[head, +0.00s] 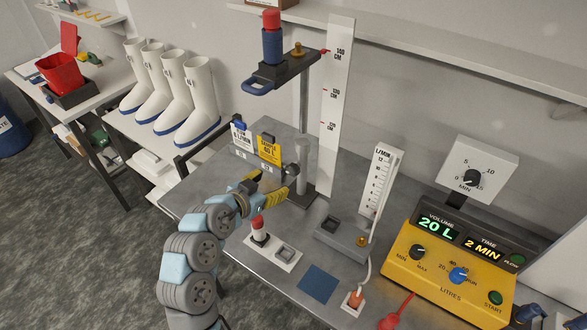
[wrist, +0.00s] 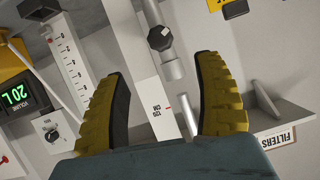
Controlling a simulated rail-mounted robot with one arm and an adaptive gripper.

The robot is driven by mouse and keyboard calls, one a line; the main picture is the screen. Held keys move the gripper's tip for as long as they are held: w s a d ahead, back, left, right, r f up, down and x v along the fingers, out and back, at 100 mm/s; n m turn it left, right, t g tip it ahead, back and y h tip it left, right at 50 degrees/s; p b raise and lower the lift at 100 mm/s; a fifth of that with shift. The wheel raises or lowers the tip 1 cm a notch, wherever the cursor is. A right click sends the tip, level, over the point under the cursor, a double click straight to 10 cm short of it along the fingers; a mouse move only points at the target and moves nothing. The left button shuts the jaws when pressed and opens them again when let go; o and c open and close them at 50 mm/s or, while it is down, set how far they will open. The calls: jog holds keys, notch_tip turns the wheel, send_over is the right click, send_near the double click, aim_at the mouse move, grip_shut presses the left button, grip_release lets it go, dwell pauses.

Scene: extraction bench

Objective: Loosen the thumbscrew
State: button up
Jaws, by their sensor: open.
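A black faceted knob, which looks like the thumbscrew (head: 290,171), sits on the side of the thick lower tube (head: 302,160) of the upright post. In the wrist view, this thumbscrew (wrist: 160,38) shows beyond the fingertips, roughly between them in the picture. My gripper (head: 272,183) is low beside the post, just short of the knob in the head view. Its yellow ribbed fingers, seen in the wrist view (wrist: 162,68), are spread wide with nothing between them. I cannot tell the exact distance from fingers to knob.
A bracket (head: 285,70) on the post top carries a red-capped blue cylinder (head: 272,40) and a brass knob (head: 298,50). A white height scale (head: 334,105) stands behind. A yellow control box (head: 430,285) is at right.

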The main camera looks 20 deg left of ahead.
aim_at(291, 171)
jog(key=x, duration=1.2)
jog(key=shift+w+f, duration=0.2)
jog(key=shift+w, duration=0.1)
jog(key=shift+c, duration=0.3)
jog(key=c, duration=1.2)
